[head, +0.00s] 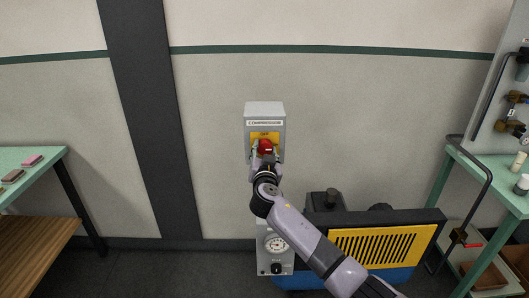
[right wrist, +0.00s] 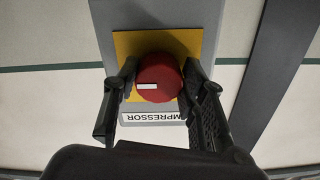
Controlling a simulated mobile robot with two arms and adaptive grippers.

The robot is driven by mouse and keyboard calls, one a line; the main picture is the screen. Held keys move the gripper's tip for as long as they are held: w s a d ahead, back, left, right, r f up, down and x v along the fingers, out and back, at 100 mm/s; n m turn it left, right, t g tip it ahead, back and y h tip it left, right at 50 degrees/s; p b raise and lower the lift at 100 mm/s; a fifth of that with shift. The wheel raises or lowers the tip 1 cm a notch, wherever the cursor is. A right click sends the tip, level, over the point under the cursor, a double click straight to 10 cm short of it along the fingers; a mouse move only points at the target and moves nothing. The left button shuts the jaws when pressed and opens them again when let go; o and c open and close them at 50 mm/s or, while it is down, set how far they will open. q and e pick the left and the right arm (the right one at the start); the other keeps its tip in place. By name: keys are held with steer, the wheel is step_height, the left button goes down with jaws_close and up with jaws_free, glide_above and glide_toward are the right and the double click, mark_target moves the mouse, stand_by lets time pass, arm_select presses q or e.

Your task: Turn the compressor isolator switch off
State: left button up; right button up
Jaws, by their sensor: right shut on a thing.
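There the label is upside down and the knob's white mark lies level, left of the knob's centre. My right gripper (head: 265,150) is shut on the red knob, one finger on each side. The lower part of the plate is hidden behind the gripper in the head view. My left gripper is not in view.
A blue and yellow compressor (head: 385,243) stands on the floor below, partly behind my right arm, with a gauge panel (head: 276,246) at its left. Green-topped benches stand at left (head: 40,168) and right (head: 485,178). The wall around the switch is clear.

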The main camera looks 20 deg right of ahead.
steer(key=shift+f+n+b, duration=0.1)
steer(key=shift+n+b, duration=0.35)
steer(key=shift+n, duration=0.15)
steer(key=shift+d+n+b, duration=0.1)
steer(key=shift+n+b, duration=0.5)
steer(key=shift+n, duration=0.5)
steer(key=n, duration=0.3)
steer(key=shift+n+b, duration=0.3)
steer(key=shift+n, duration=0.1)
steer(key=n, duration=0.2)
steer(key=shift+d+n, duration=0.1)
steer(key=shift+n, duration=0.3)
steer(key=n, duration=0.2)
steer(key=shift+r+n+p, duration=0.2)
steer(key=shift+n+p, duration=0.1)
steer(key=shift+p, duration=0.05)
steer(key=n+p, duration=0.1)
steer(key=n, duration=0.4)
steer(key=shift+s, duration=0.1)
steer(key=shift+n+p, duration=0.3)
